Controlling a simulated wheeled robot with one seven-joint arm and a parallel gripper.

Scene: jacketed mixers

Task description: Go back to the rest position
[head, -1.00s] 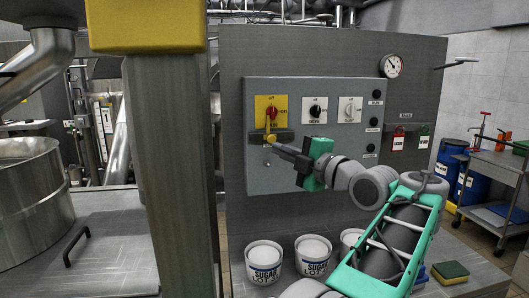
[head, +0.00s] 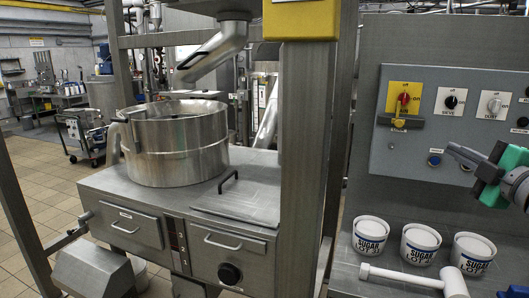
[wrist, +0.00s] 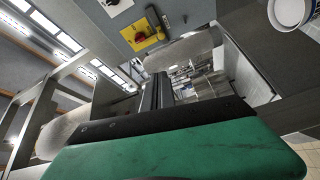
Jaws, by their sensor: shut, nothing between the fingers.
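My gripper (head: 463,155) is at the right of the head view, in front of the grey control panel (head: 400,163), with its dark fingers together and nothing between them. In the wrist view, the fingers (wrist: 157,90) are shut and point away past the green body. The yellow switch plate (head: 404,98) with its red knob is on the panel, up and left of my gripper; it also shows in the wrist view (wrist: 143,34). My gripper looks clear of the panel, though the exact gap cannot be told.
Several white sugar tubs, one of them in the middle (head: 420,243), stand on the counter below my gripper. A white mallet (head: 410,277) lies in front of them. A steel post (head: 308,150) parts the panel from a steel vessel (head: 175,150). Open tiled floor (head: 40,195) is at the left.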

